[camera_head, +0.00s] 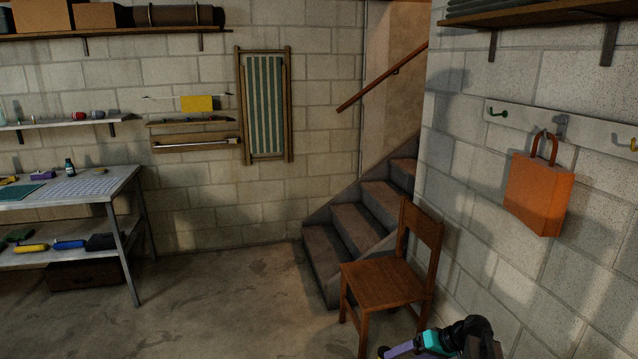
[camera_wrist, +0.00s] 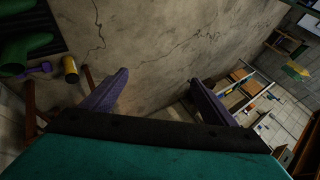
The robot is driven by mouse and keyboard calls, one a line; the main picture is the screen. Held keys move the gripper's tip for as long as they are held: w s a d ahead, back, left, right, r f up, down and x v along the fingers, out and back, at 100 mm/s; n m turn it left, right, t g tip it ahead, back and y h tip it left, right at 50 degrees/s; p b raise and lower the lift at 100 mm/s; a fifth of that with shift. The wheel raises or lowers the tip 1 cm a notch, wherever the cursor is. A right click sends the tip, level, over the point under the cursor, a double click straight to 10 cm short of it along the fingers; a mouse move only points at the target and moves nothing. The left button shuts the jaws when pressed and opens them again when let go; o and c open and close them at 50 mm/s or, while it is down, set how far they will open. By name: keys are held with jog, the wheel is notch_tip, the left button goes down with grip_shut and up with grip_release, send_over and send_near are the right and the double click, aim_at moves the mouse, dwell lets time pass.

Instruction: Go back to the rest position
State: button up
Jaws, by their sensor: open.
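My gripper (camera_wrist: 160,86) shows in the wrist view as two purple fingers set wide apart, with nothing between them. In the head view my gripper (camera_head: 400,349) is at the bottom edge, right of centre, in front of the wooden chair (camera_head: 387,283). Its purple part points left, with teal and black parts of my arm behind it. The lower part of the arm is cut off by the frame edge.
A workbench (camera_head: 130,180) with tools stands at the left. Stairs (camera_head: 350,225) rise behind the chair. An orange bag (camera_head: 540,195) hangs on the right wall. The floor (camera_head: 215,300) between bench and chair is clear. A cracked surface (camera_wrist: 180,35) fills much of the wrist view.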

jog(key=s+a+f+g+h, duration=0.1)
jog(key=s+a+f+g, duration=0.2)
jog(key=s+a+f, duration=0.55)
jog(key=s+a+f+g+h, duration=0.1)
jog(key=s+a+f+g, duration=0.3)
jog(key=s+f, duration=0.75)
jog(key=s+d+f+g+h, duration=0.1)
jog(key=s+f+h, duration=0.2)
jog(key=s, duration=0.7)
jog(key=s+d+f+m+g+h, duration=0.1)
jog(key=s+d+f+h, duration=0.1)
jog(key=s, duration=0.9)
jog(key=shift+f+h, duration=0.4)
jog(key=shift+f, duration=0.25)
jog(key=shift+d, duration=0.1)
